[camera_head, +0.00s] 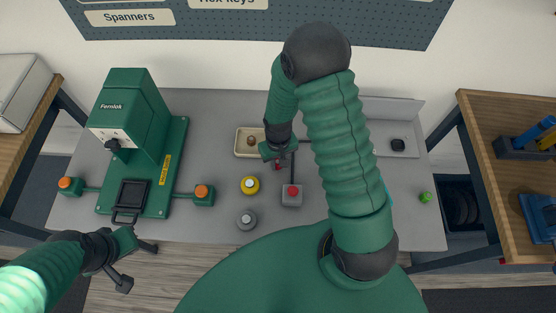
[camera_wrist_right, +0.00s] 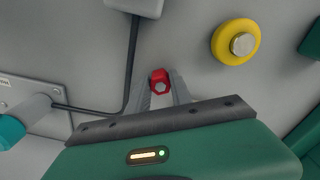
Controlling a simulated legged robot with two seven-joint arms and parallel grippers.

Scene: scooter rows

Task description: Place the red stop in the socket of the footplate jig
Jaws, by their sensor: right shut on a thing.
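In the head view a bit of the red stop (camera_head: 278,167) shows below my right gripper (camera_head: 279,158), over the middle of the bench. My left gripper (camera_head: 136,266) is empty with its fingers spread, at the bench's front left edge. A grey labelled plate (camera_wrist_right: 22,92) with a teal-ended cylinder shows in the wrist view; I cannot tell whether it is the footplate jig. My right arm hides that area in the head view. No socket is clearly visible.
A grey box with a red button (camera_head: 291,194) and its black cable lie close to my right gripper. The green Fernlok machine (camera_head: 135,115) stands left.

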